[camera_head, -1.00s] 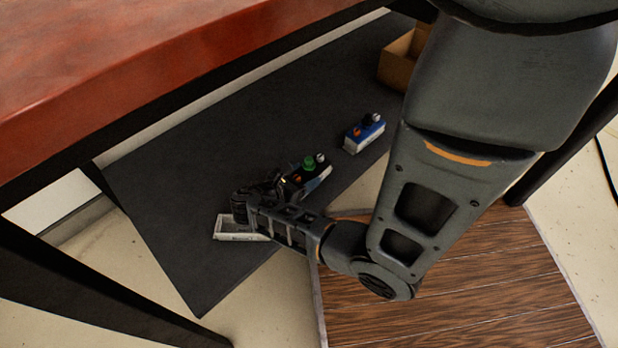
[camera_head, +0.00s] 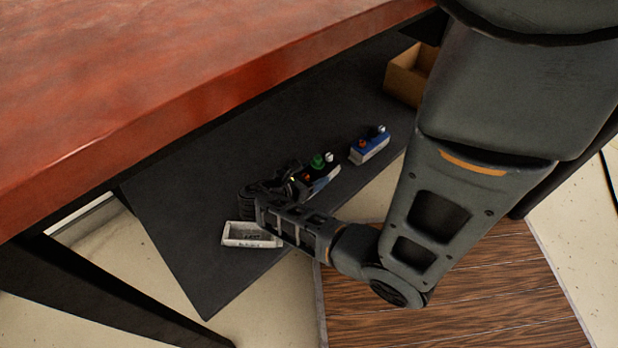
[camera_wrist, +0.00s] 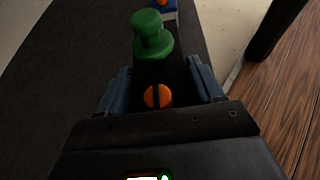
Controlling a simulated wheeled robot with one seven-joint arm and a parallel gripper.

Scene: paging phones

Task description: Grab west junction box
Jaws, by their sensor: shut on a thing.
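A dark junction box (camera_head: 324,175) with a green knob shows in the head view near the middle of the black mat. In the wrist view its green knob (camera_wrist: 150,36) and an orange round knob (camera_wrist: 158,96) face me. My gripper (camera_wrist: 162,80) is shut on this box, one finger on each side. In the head view my gripper (camera_head: 296,187) reaches it from the left and hides part of it. A blue and white junction box (camera_head: 370,147) stands apart to the upper right. I cannot read which box is west.
A small white tray (camera_head: 238,242) lies left of my wrist. An open cardboard box (camera_head: 398,84) stands at the back. The red tabletop (camera_head: 150,100) overhangs the mat (camera_head: 200,270). A wooden board (camera_head: 450,300) lies in front.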

